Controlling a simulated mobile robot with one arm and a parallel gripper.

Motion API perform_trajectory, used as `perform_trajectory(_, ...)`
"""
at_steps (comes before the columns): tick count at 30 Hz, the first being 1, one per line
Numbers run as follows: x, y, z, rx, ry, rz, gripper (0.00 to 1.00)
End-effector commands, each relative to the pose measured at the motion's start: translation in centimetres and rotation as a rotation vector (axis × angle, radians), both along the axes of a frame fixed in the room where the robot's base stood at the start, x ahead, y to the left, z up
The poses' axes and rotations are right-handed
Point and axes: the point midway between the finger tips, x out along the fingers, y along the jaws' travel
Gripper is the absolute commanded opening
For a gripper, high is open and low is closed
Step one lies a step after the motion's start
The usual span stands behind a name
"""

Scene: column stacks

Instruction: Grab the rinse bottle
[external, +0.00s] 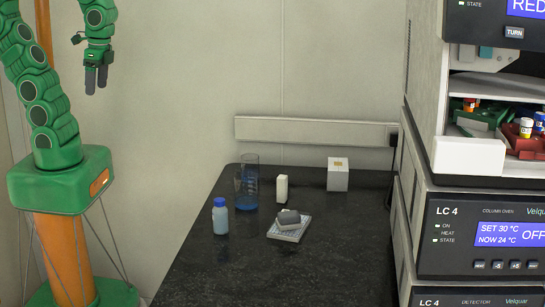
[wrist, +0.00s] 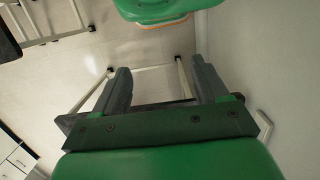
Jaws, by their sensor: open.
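A small bottle with a blue cap and pale blue contents (external: 220,218), which looks like the rinse bottle, stands upright on the black bench top (external: 270,275) near its left edge. No label can be read on it. My gripper (external: 96,85) hangs high to the left of the bench, well above and apart from the bottle. Its fingers point down. In the wrist view my gripper (wrist: 163,85) is open, with nothing between its fingers; the bottle does not show there.
A tall glass beaker with blue liquid (external: 246,190) stands just behind the bottle. A small white container (external: 282,189), a white box (external: 338,176) and a pale pad (external: 289,233) bearing a grey block are nearby. Stacked instruments (external: 480,200) border the right. The bench front is clear.

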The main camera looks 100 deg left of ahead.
Motion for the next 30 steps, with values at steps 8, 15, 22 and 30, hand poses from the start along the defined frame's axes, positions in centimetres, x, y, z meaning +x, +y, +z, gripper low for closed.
perform_trajectory(8, 1.2, 1.2, 1.1, 0.061, 0.006, -0.089, 0.73)
perform_trajectory(15, 3.8, 3.2, 0.6, 0.169, 0.007, -0.251, 0.73)
perform_trajectory(22, 8.3, 5.1, 0.4, 0.332, 0.026, -0.522, 0.73)
perform_trajectory(30, 16.6, 4.7, 1.1, 0.590, 0.072, -0.994, 0.73)
